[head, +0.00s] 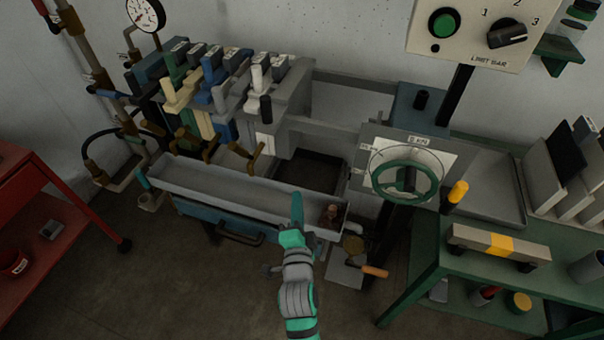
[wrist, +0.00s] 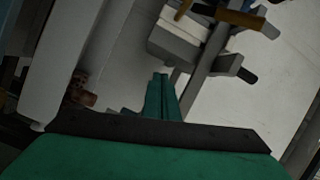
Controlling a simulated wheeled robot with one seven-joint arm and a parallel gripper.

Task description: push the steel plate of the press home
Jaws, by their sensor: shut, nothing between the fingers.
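The press holds a row of upright plates in blue, green, cream, white and grey on two grey rails. The grey plate (head: 290,105) at the right end of the row looks like the steel plate; a gap lies between it and the handwheel end. My gripper (head: 297,208) is shut and empty, in front of the press, over the right part of the long drip tray (head: 215,184) in the picture. It stands apart from the grey plate. In the wrist view the shut fingers (wrist: 163,85) point towards grey parts and brown handles, which I cannot surely identify.
A green handwheel (head: 405,175) stands at the press's right end, under a control box (head: 470,35). A green bench (head: 500,270) with a grey bar (head: 498,243) is at right. A red cart (head: 40,200) is at left. Floor at front left is clear.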

